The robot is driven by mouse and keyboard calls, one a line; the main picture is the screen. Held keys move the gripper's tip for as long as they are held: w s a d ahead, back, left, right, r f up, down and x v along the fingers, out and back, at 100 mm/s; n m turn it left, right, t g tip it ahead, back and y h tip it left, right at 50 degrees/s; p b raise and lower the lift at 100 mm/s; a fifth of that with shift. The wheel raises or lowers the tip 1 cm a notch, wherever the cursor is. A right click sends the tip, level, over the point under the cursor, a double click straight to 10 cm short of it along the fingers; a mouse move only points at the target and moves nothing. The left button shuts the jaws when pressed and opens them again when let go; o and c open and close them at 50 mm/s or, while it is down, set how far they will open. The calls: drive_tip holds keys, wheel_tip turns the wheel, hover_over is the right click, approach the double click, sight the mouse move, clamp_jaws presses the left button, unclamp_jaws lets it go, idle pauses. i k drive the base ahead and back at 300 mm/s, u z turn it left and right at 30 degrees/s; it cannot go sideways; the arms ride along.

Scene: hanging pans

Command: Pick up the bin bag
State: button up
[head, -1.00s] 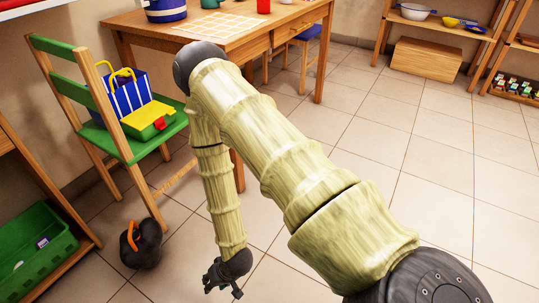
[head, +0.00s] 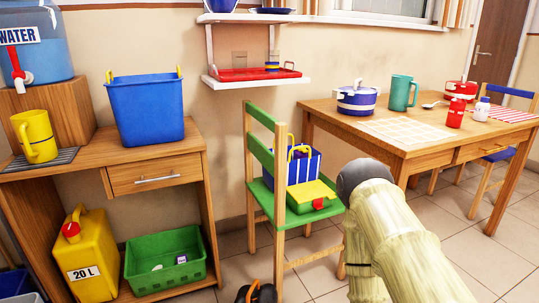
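The bin bag (head: 262,293) is black with an orange tie. It shows only at the bottom edge of the head view, on the floor in front of the green chair, and most of it is cut off by the frame. My arm comes in at the lower right, with its elbow in front of the table. My gripper is below the frame and out of view, so its state and its distance from the bag do not show.
The green chair (head: 261,152) holds a blue striped bag (head: 305,166) and a yellow-green box (head: 303,196). Left of it stands a wooden desk (head: 145,154) with a green crate (head: 166,261) below. A wooden table (head: 420,150) stands right. Tiled floor (head: 470,255) is open at lower right.

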sight(147, 109)
drive_tip(key=z, duration=0.65)
drive_tip(key=i, duration=0.55)
drive_tip(key=u, duration=1.6)
